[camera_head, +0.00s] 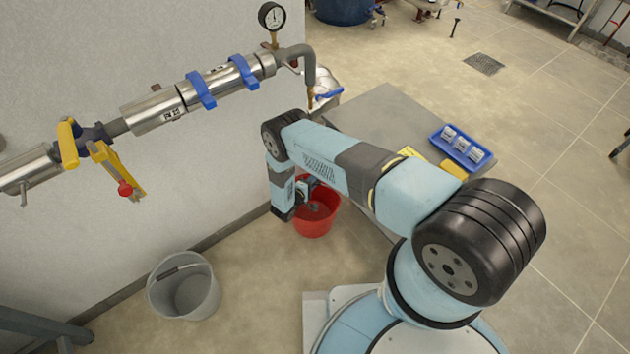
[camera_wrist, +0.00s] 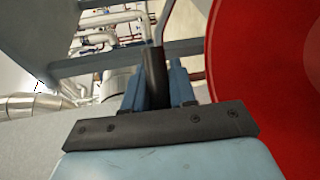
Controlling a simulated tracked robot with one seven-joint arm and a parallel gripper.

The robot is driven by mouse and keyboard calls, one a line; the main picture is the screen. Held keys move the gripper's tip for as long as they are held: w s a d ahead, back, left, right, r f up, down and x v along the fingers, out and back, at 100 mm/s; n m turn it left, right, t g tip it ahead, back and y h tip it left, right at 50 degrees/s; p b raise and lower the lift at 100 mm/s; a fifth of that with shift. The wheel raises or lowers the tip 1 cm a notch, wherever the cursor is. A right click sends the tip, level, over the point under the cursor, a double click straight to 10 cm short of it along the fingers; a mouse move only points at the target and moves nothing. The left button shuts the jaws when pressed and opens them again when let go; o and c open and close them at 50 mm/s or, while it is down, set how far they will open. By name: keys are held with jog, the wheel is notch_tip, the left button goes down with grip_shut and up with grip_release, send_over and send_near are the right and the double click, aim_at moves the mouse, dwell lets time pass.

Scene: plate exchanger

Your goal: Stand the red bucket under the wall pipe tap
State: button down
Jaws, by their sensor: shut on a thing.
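The red bucket (camera_head: 318,218) is beside the left side of the grey table, partly hidden by my arm. In the wrist view its red wall (camera_wrist: 265,75) fills the right side. My gripper (camera_head: 306,187) is at the bucket's rim. The wrist view shows my gripper (camera_wrist: 154,78) shut on a dark grip, which appears to be the bucket's handle. I cannot tell whether the bucket touches the floor. The wall pipe tap (camera_head: 311,96) points down at the end of the bent pipe, above and behind my forearm, with a blue lever (camera_head: 328,94).
A grey bucket (camera_head: 185,291) stands on the floor by the wall at lower left. The grey table (camera_head: 375,115) holds a blue tray (camera_head: 462,148) with white items. The wall pipe (camera_head: 155,110) carries blue clamps, yellow-handled valves and a gauge (camera_head: 272,17). Floor between the buckets is clear.

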dwell(0.3)
jog(key=c, duration=0.9)
grip_release()
jog(key=shift+s+a, duration=0.1)
jog(key=v, duration=1.2)
